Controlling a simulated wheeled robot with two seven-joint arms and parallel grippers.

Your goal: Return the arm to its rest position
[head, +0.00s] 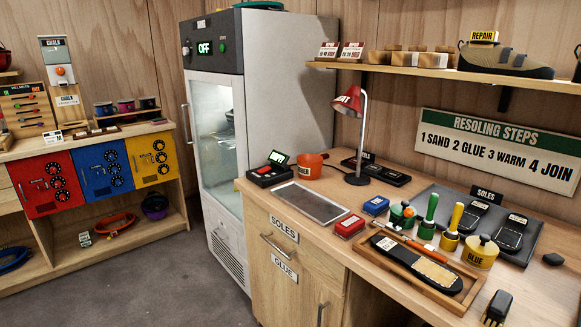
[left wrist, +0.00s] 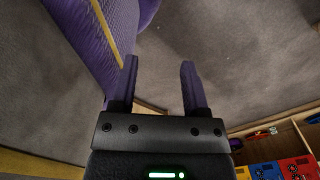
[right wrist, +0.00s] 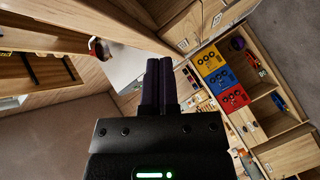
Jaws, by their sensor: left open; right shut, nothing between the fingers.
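My left gripper (left wrist: 159,64) shows in the left wrist view, with its two fingers wide apart and nothing between them. Grey floor lies beyond it, and a purple padded surface (left wrist: 85,40) with a yellow stripe is close on its left. My right gripper (right wrist: 158,62) shows in the right wrist view, with its fingers together and empty. Room furniture appears beyond it at a steep tilt. I cannot make out either arm in the head view.
The wooden workbench (head: 262,198) holds a red lamp (head: 348,102), a tray with a shoe sole (head: 415,264) and several tools. A glass-door cabinet (head: 217,130) stands behind it.

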